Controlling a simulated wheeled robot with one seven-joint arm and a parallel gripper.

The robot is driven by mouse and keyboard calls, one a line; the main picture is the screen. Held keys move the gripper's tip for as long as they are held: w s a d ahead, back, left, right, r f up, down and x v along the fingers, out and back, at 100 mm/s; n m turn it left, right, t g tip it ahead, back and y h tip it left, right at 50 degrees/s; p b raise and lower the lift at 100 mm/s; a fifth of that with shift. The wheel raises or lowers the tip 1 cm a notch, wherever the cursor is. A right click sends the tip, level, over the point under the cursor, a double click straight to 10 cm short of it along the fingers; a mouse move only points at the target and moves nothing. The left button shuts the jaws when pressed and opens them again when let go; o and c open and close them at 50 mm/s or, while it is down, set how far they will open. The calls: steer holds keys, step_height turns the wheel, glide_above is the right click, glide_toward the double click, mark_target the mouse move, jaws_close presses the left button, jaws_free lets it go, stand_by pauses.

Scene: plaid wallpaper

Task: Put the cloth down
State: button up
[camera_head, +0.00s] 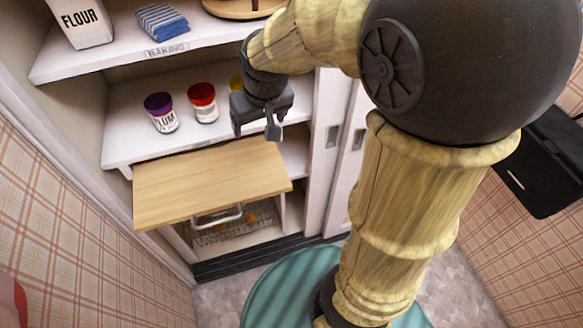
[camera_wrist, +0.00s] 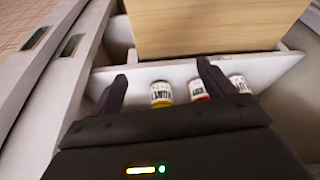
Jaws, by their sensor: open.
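A folded blue-and-white striped cloth (camera_head: 162,22) lies flat on the upper shelf, above the "BAKING" label. My gripper (camera_head: 255,132) is open and empty. It is lower than the cloth and to its right, in front of the middle shelf and above the right end of a pull-out wooden board. It does not touch the cloth. In the wrist view the two spread fingers of my gripper (camera_wrist: 161,72) have nothing held between them, and the cloth does not show there.
The upper shelf (camera_head: 105,55) also holds a flour bag (camera_head: 80,18) and a round wooden item (camera_head: 240,8). Jars with purple (camera_head: 161,113), red (camera_head: 202,103) and yellow lids stand on the middle shelf. The pull-out board (camera_head: 210,180) is bare. A wire basket (camera_head: 235,225) sits below it.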

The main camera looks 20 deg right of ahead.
steer(key=s+d+f+m+g, duration=0.1)
steer(key=s+d+f, duration=0.3)
steer(key=s+f, duration=0.4)
steer(key=shift+s+f, duration=0.3)
steer(key=shift+s, duration=0.15)
step_height(320, 180, up, 17)
steer(key=p, duration=1.7)
